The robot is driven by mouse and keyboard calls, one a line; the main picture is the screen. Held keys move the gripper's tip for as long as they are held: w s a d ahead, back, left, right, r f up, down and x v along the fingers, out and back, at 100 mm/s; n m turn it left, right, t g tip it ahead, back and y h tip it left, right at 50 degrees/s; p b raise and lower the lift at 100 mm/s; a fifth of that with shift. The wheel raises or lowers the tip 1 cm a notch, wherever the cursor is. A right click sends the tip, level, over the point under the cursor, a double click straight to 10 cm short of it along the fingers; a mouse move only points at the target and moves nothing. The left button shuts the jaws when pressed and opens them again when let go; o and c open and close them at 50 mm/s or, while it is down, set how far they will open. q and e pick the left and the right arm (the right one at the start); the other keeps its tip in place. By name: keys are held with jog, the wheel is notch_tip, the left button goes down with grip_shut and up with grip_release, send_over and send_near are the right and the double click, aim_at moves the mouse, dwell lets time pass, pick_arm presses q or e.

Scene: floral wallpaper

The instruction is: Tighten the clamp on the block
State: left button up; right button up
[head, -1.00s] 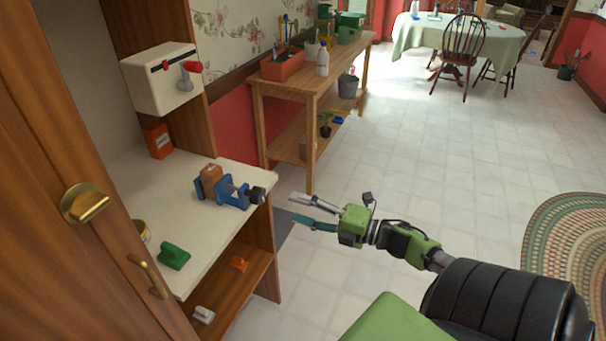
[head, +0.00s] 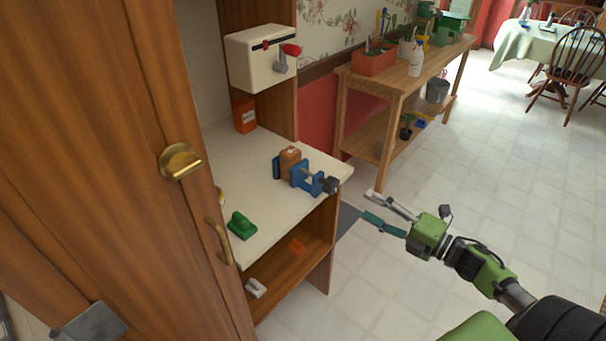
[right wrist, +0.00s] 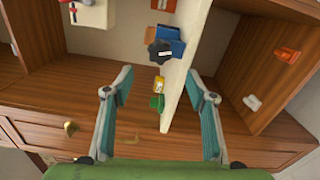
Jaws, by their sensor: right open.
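A blue clamp (head: 307,178) sits on the cream countertop (head: 262,185) near its right end, around or against a brown block (head: 289,160). Its dark knob (head: 330,185) points toward the right edge of the counter. In the right wrist view the dark knob (right wrist: 159,52) and blue clamp (right wrist: 172,38) show above, beyond the fingertips. My right gripper (head: 372,210) is open and empty, off the counter's right end, apart from the knob. Its two teal-padded fingers also show in the right wrist view (right wrist: 162,85). My left gripper is out of view.
A green tool (head: 241,226) and an orange box (head: 244,115) are on the counter. The white wall box (head: 258,60) has a red-handled crank. A shelf below holds small items. The brass-handled cabinet door (head: 110,150) fills the left. Open floor (head: 480,190) lies right.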

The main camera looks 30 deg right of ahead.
aim_at(336, 186)
jog(key=shift+r, duration=0.1)
dwell(0.4)
jog(key=w+a+n, duration=0.1)
jog(key=w+n, duration=0.2)
jog(key=w+a+n, duration=0.2)
jog(key=w+n, duration=0.1)
jog(key=w, duration=0.1)
jog(key=w+a+n, duration=0.1)
jog(key=w+n, duration=0.2)
jog(key=w, duration=0.1)
jog(key=shift+w+a+r, duration=0.1)
jog(key=shift+a, duration=0.1)
jog(key=shift+w+a, duration=0.15)
jog(key=shift+w, duration=0.25)
jog(key=c, duration=1.1)
